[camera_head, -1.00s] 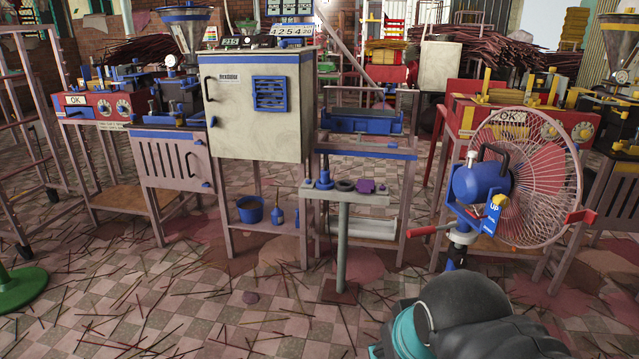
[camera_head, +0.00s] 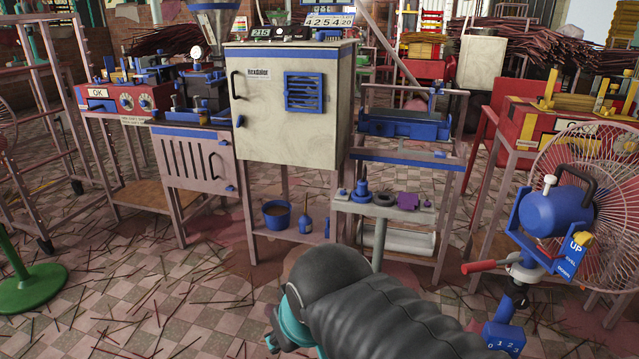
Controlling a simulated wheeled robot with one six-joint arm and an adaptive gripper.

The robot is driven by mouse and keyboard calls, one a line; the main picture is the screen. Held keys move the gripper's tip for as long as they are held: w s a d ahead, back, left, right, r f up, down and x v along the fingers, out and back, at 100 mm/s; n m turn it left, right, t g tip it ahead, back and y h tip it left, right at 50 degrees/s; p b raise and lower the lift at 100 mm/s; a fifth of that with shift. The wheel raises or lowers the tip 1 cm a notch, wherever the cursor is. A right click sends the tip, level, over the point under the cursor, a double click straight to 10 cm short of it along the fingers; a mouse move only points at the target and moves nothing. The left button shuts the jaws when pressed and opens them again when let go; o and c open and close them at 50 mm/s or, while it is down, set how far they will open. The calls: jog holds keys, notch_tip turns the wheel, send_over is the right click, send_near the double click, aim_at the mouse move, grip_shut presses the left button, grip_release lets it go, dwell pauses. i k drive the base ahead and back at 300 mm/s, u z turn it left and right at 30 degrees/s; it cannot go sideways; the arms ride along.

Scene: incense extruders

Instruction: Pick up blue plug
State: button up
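A small blue plug-like piece (camera_head: 361,191) with a round base and a narrower top stands upright on the left part of a narrow grey stand top (camera_head: 420,214). I take it for the blue plug, but it is small in the picture. Next to it on the same top lie a dark ring (camera_head: 384,198) and a purple piece (camera_head: 408,201). My dark grey and teal arm fills the bottom middle and covers the lower part of the stand. The fingers of my gripper do not show, and nothing touches the blue piece.
A cream cabinet (camera_head: 262,115) stands behind the stand, with a blue bucket (camera_head: 277,214) and a small blue bottle (camera_head: 305,222) on its lower shelf. A pedestal fan (camera_head: 590,190) is at the right. A green round base (camera_head: 32,290) is at the left. Sticks litter the floor.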

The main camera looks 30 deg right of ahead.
aim_at(362, 190)
jog(key=z, duration=0.1)
jog(key=i, duration=0.8)
jog(key=z, duration=0.6)
jog(key=i, duration=0.4)
jog(key=z, duration=0.3)
